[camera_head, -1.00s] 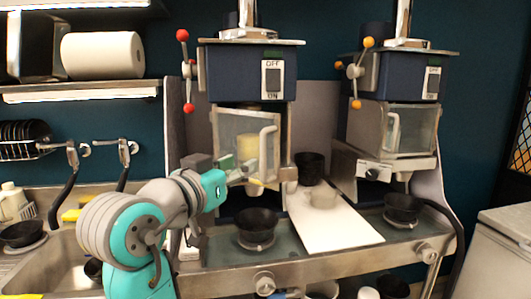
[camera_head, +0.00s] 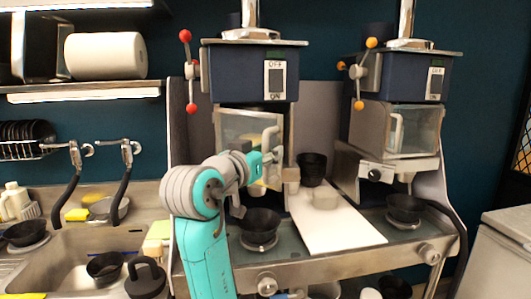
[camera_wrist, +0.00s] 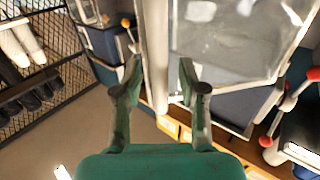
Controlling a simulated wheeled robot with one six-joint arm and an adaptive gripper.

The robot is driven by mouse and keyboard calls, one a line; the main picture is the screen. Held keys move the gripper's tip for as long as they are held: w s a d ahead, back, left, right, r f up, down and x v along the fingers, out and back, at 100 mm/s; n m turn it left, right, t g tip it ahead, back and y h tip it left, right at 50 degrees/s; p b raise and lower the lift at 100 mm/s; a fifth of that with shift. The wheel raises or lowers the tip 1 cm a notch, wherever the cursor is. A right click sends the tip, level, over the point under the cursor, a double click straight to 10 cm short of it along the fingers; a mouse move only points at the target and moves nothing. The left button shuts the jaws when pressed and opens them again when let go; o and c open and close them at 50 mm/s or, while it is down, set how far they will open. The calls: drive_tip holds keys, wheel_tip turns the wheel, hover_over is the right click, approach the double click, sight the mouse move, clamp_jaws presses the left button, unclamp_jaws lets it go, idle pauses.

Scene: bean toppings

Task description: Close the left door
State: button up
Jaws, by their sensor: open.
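The left door (camera_head: 238,128) is a metal-framed glass panel on the left machine, with an upright pale handle (camera_head: 272,140) on its right side. I cannot tell exactly how far the door stands open. My gripper (camera_head: 272,163) is at the handle's lower part in the head view. In the wrist view my gripper (camera_wrist: 160,82) is open, with one finger on each side of the upright handle (camera_wrist: 156,50). The door's glass (camera_wrist: 230,40) fills the upper right there. Whether the fingers touch the handle is unclear.
The left machine has a red-knobbed lever (camera_head: 188,72) at its side. A black bowl (camera_head: 260,222) sits below the door. Black stacked cups (camera_head: 312,168) and a white board (camera_head: 325,232) are to the right. The right machine's door (camera_head: 410,130) is further right.

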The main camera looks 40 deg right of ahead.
clamp_jaws()
drive_tip(key=shift+d, duration=0.1)
drive_tip(key=shift+s+d+t, duration=0.1)
drive_tip(key=shift+d+t, duration=0.2)
drive_tip(key=shift+d, duration=0.15)
drive_tip(key=w+d+n+t+y, duration=0.3)
drive_tip(key=d+n+t+y, duration=0.1)
drive_tip(key=d, duration=0.4)
drive_tip(key=w+d+n+t+y, duration=0.3)
drive_tip(key=d+n+t+y, duration=0.1)
drive_tip(key=d, duration=0.5)
drive_tip(key=shift+w+n+t, duration=0.3)
drive_tip(key=shift+w+t, duration=0.1)
drive_tip(key=shift+t, duration=0.4)
drive_tip(key=shift+d, duration=0.15)
